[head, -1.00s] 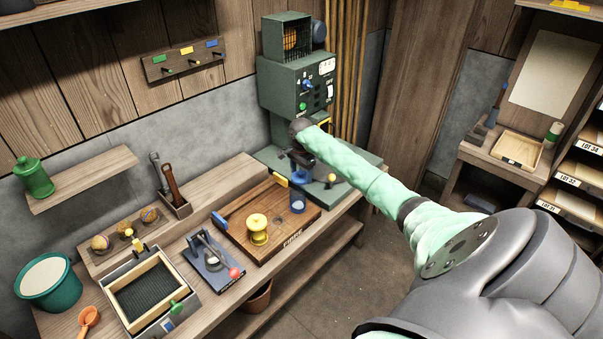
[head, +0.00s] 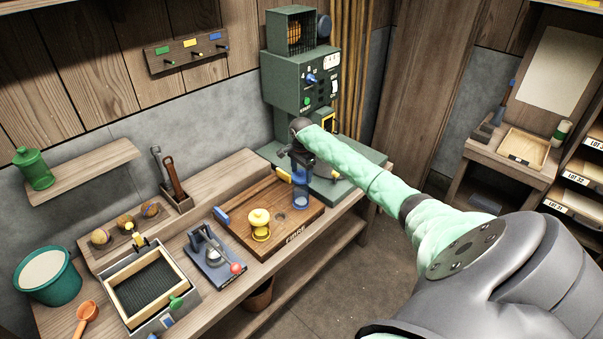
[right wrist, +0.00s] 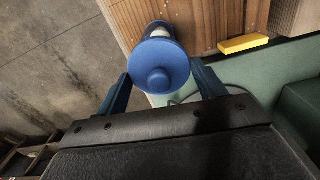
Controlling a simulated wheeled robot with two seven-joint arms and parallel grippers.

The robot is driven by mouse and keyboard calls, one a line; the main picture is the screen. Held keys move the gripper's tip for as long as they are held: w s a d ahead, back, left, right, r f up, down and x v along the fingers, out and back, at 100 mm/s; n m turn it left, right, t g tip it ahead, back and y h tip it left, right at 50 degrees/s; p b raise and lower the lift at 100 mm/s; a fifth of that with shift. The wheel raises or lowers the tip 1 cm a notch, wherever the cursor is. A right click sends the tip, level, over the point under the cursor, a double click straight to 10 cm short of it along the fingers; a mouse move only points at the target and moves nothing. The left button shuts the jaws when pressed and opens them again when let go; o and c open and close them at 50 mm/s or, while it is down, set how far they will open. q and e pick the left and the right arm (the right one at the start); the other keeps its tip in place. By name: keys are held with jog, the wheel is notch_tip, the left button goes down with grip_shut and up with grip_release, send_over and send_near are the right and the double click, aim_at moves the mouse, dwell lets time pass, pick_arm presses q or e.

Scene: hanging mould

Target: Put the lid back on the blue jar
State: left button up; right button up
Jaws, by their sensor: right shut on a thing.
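The blue jar (head: 300,200) stands at the right end of the wooden board, below my right gripper (head: 301,168). In the right wrist view the blue lid (right wrist: 158,68), a round disc with a knob, sits between the fingers of my right gripper (right wrist: 163,88), which is shut on it. The jar (right wrist: 157,29) shows partly behind the lid, with a pale patch between them. The lid looks just above the jar; I cannot tell whether they touch. My left gripper is out of view.
A yellow jar (head: 260,226) stands on the wooden board (head: 240,234), left of the blue jar. A yellow block (head: 283,175) is at the board's back edge. The green machine (head: 300,82) rises close behind my gripper. A red-knobbed tool (head: 214,250) lies further left.

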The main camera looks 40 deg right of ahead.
aim_at(301, 179)
jog(key=shift+f+b, duration=0.65)
jog(key=shift+f, duration=1.25)
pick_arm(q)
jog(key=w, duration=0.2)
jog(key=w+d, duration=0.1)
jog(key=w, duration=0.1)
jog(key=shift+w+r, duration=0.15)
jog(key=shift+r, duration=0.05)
